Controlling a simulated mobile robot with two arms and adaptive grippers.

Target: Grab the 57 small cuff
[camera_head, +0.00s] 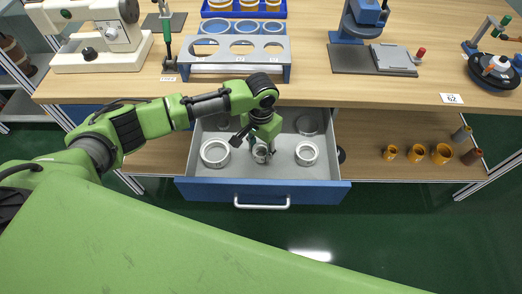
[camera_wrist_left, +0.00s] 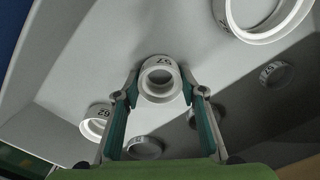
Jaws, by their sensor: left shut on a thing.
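A small white cuff (camera_wrist_left: 160,96) sits between the two teal fingertips of my left gripper (camera_wrist_left: 159,90) in the left wrist view. A dark mark on its rim looks like 57. The gripper is shut on the cuff's outer sides. In the head view my left gripper (camera_head: 262,152) reaches down into the open blue drawer (camera_head: 262,192), with the cuff partly hidden by the fingers. I cannot tell whether the cuff touches the drawer floor. My right gripper is not in view.
Other white cuffs lie in the drawer: a larger one (camera_head: 215,153) at left, one (camera_head: 306,153) at right, and more behind. In the wrist view, a left cuff (camera_wrist_left: 97,122) seems marked 62. The wooden worktop (camera_head: 310,92) overhangs the drawer's back.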

